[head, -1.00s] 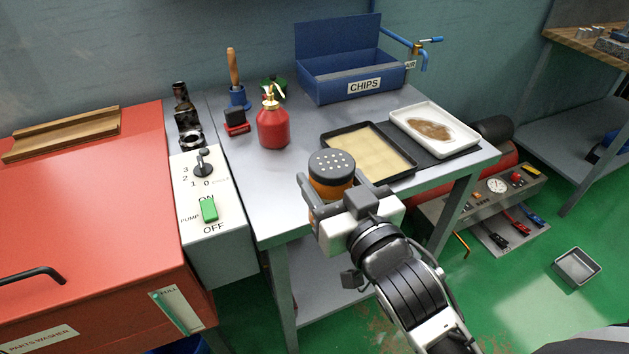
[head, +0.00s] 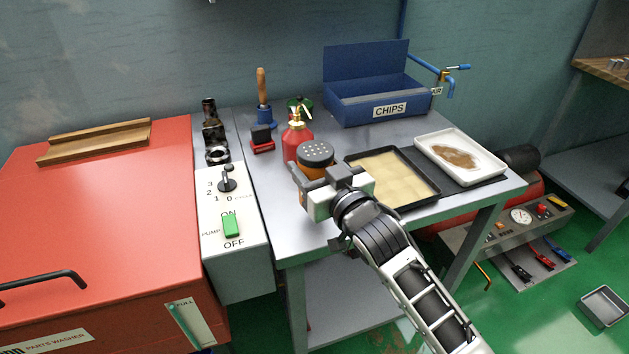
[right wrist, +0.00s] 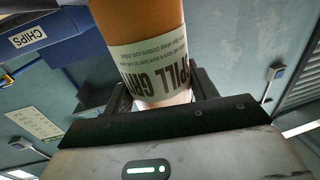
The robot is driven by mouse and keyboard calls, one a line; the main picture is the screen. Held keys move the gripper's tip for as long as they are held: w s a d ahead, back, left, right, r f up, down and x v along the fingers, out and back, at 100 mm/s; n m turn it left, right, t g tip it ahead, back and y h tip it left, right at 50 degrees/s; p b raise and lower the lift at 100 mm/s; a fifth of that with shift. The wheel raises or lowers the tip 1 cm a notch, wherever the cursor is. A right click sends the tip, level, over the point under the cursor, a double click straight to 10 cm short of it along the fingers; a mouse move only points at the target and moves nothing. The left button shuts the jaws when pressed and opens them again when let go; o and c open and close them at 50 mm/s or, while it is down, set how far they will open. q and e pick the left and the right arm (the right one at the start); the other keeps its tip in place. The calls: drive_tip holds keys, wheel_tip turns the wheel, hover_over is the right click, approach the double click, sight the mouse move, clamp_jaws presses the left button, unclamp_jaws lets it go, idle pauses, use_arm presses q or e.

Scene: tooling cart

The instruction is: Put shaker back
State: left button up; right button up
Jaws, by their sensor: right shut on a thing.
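The shaker (head: 316,158) is an orange-brown canister with a dark, perforated lid, upright over the left part of the grey table. My right gripper (head: 318,176) is shut on it. In the right wrist view the shaker (right wrist: 150,50) fills the middle, with a white label reading in part "SPILL", between my gripper's fingers (right wrist: 160,92). Its base is hidden in the head view by my gripper, so I cannot tell whether it touches the table. My left gripper is in neither view.
A red oil can (head: 296,138) stands just behind the shaker. A black tray of tan material (head: 433,196) lies to its right, with a white tray (head: 495,178) beyond. The blue CHIPS box (head: 350,118) is at the back. A red parts washer (head: 100,220) stands left.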

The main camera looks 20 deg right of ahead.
drive_tip(key=shift+w+f, duration=0.2)
drive_tip(key=shift+w, duration=0.05)
drive_tip(key=shift+w+f, duration=0.1)
drive_tip(key=shift+f, duration=1.6)
drive_tip(key=shift+f, duration=0.2)
drive_tip(key=o, duration=1.2)
drive_tip(key=shift+c, duration=0.2)
